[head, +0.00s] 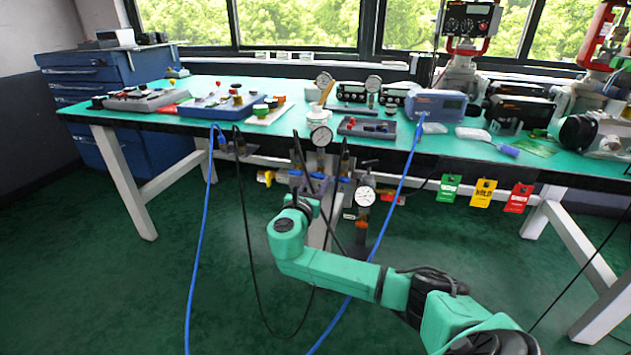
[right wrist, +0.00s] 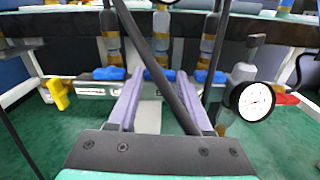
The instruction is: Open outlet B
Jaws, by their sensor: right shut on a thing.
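A valve manifold hangs under the bench's front edge, with a row of blue valve handles. In the right wrist view there is a left blue handle (right wrist: 110,73), a middle blue handle (right wrist: 153,75) and a right blue handle (right wrist: 212,77). My right gripper (right wrist: 160,77) has its two pale fingers on either side of the middle handle and is shut on it. I cannot read which outlet is B. In the head view my right gripper (head: 314,188) is at the manifold, its fingers largely hidden by my arm and hoses. My left gripper is not in view.
A yellow handle (right wrist: 57,93) is left of the manifold; a round gauge (right wrist: 252,101) and red handle (right wrist: 288,98) are to the right. A dark hose (right wrist: 165,70) crosses before the fingers. Blue cables (head: 200,250) hang from the bench (head: 215,95). Tags (head: 484,192) hang at right.

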